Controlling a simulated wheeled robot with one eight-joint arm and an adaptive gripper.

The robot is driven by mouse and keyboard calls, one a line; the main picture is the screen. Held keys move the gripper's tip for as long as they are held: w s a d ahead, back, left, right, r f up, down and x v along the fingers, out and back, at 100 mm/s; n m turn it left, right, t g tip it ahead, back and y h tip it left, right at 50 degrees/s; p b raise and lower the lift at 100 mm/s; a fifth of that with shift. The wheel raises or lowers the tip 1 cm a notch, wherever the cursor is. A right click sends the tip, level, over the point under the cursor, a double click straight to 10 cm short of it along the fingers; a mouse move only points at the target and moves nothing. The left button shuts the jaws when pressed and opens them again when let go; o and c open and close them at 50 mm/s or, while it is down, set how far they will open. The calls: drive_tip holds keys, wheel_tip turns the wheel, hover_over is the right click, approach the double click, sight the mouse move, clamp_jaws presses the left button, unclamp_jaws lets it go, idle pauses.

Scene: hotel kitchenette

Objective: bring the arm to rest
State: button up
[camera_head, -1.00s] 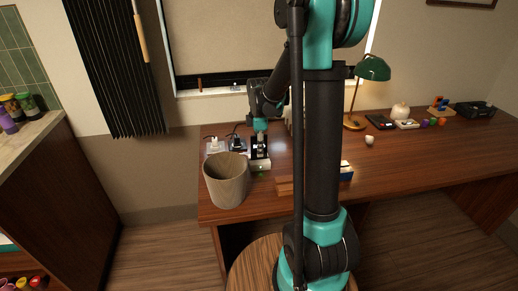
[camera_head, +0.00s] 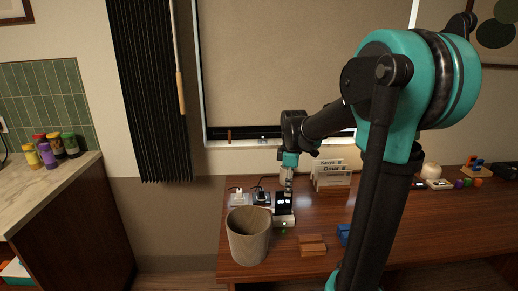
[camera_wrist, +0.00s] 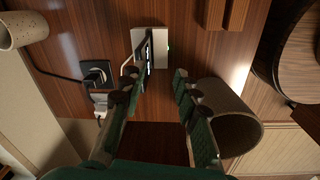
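My arm reaches over the wooden desk (camera_head: 320,248). My gripper (camera_head: 287,183) points down just above a small white-and-black device with a lit screen (camera_head: 284,207). In the wrist view my gripper (camera_wrist: 158,83) has its two fingers apart, with nothing held between them. The device (camera_wrist: 139,42) lies beyond the fingertips, partly covered by the left finger. Whether the fingers touch it cannot be told.
A tan round bin (camera_head: 248,238) stands close to my gripper; it also shows at the right finger in the wrist view (camera_wrist: 232,110). Plugs (camera_head: 261,196) with cables, a card rack (camera_head: 332,177) and wooden blocks (camera_head: 312,246) are nearby. A window blind (camera_head: 275,65) hangs behind.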

drive_tip(key=s+d+f+m+t, duration=0.1)
drive_tip(key=s+f+m, duration=0.2)
drive_tip(key=s+m, duration=0.2)
drive_tip(key=s+d+f+m+t, duration=0.1)
drive_tip(key=s+f+m, duration=0.3)
drive_tip(key=s, duration=0.3)
drive_tip(key=s+d+f+m+t, duration=0.1)
drive_tip(key=s+f+m, duration=0.3)
drive_tip(key=s+m, duration=0.2)
drive_tip(key=shift+s+d+f+t, duration=0.1)
drive_tip(key=shift+s+f+t, duration=0.2)
drive_tip(key=shift+s, duration=0.2)
drive_tip(key=shift+r, duration=0.1)
idle(0.4)
